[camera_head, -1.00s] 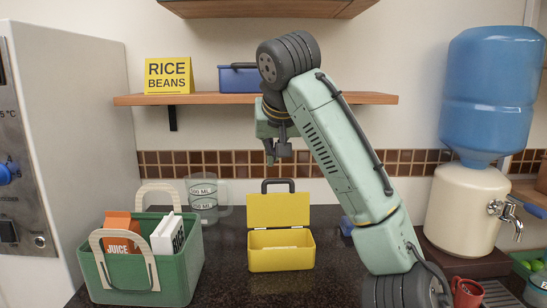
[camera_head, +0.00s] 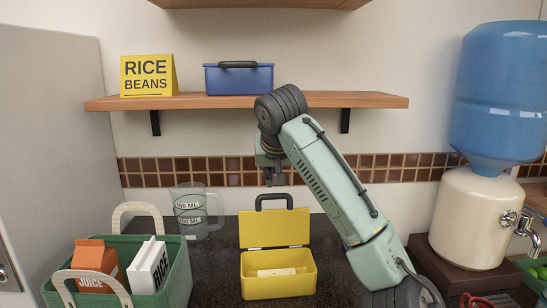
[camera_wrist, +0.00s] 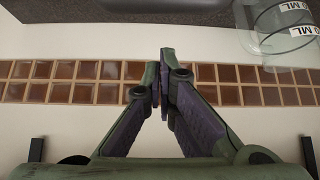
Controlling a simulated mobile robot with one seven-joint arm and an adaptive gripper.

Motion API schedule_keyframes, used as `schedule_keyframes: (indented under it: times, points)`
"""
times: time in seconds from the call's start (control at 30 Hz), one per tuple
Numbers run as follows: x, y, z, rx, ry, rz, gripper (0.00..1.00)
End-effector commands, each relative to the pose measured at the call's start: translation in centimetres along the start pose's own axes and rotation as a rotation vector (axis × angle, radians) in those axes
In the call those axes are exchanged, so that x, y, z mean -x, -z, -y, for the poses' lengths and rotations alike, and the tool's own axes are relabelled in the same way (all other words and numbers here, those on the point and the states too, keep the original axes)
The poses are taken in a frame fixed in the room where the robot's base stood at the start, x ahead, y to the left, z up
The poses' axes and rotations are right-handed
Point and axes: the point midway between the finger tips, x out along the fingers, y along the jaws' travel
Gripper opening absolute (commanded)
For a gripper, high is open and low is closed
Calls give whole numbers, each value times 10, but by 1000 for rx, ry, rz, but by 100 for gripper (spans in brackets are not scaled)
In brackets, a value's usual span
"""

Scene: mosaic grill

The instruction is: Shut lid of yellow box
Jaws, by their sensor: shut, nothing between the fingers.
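The yellow box (camera_head: 279,287) stands on the dark counter in the head view. Its lid (camera_head: 274,229) is open and stands upright at the back, with a dark handle (camera_head: 273,197) at its top edge. A pale block (camera_head: 277,272) lies inside the box. My gripper (camera_head: 275,182) is above and behind the lid in the picture, pointing down and apart from it. In the wrist view my gripper (camera_wrist: 164,60) has its fingertips together with nothing between them. The box is not in the wrist view.
A green basket (camera_head: 178,282) with a juice carton (camera_head: 97,262) and a rice carton (camera_head: 147,265) stands left of the box. A measuring jug (camera_head: 190,213) is behind it. A shelf (camera_head: 330,100) holds a blue box (camera_head: 238,80). A water dispenser (camera_head: 470,215) stands at right.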

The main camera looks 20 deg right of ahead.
Motion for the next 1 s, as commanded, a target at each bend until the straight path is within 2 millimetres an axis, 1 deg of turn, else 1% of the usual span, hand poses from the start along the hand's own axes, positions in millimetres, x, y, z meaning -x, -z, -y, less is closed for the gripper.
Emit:
schedule_keyframes:
  times: [0.2,0.4,0.77,1.0]
  points:
    - [17,-21,0,2,-1,-3,0]
    - [22,-30,0,1,0,-1,0]
    - [23,-31,0,1,0,-2,0]
    - [17,-28,3,2,2,-41,0]
